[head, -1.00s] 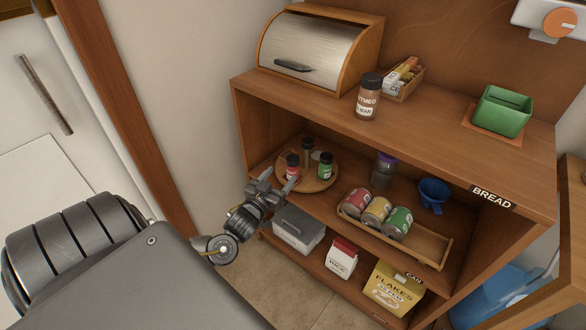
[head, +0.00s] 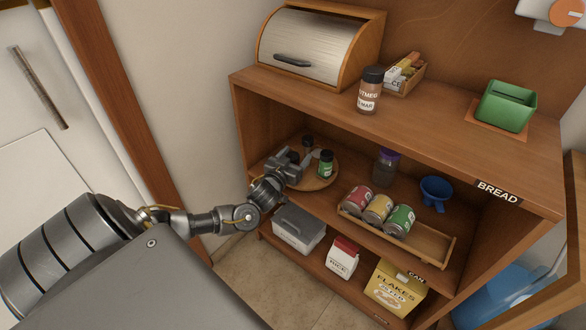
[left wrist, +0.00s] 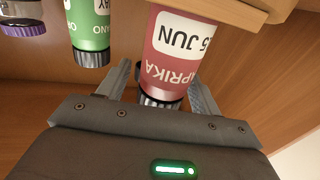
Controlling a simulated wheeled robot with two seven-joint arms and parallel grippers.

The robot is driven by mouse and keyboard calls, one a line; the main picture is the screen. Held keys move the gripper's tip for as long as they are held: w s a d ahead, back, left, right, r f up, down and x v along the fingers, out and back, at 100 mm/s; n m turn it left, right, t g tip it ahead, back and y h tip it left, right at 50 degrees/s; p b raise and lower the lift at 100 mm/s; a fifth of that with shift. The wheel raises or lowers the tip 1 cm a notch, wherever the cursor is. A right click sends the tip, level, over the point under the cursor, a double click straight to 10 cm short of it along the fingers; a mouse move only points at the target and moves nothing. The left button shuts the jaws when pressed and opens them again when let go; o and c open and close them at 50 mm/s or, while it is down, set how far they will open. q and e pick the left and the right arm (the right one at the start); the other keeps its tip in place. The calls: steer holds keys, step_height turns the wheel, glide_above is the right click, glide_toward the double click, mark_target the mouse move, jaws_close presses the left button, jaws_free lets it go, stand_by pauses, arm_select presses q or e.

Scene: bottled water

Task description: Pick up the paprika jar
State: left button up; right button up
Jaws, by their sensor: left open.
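The paprika jar (left wrist: 176,50), with a red body, a white label and a dark ribbed cap, appears upside down in the left wrist view. My left gripper (left wrist: 161,82) is open, with one finger on each side of the jar near its cap. In the head view my left gripper (head: 298,164) is over the round wooden tray (head: 322,183) on the middle shelf. It hides most of the paprika jar there. A green jar (head: 326,164) stands on the tray just right of the gripper and shows in the left wrist view (left wrist: 90,28). My right gripper is out of view.
Another dark-capped jar (head: 307,143) stands behind on the tray. A purple-lidded container (head: 385,167), several cans in a wooden tray (head: 432,250) and a blue cup (head: 435,190) are to the right. The upper shelf board (head: 310,108) overhangs the gripper.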

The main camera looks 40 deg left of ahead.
arm_select(q)
steer(key=shift+w, duration=0.25)
steer(key=c, duration=1.1)
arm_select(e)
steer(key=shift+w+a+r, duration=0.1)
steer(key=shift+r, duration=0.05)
arm_select(q)
steer(key=shift+r, duration=0.2)
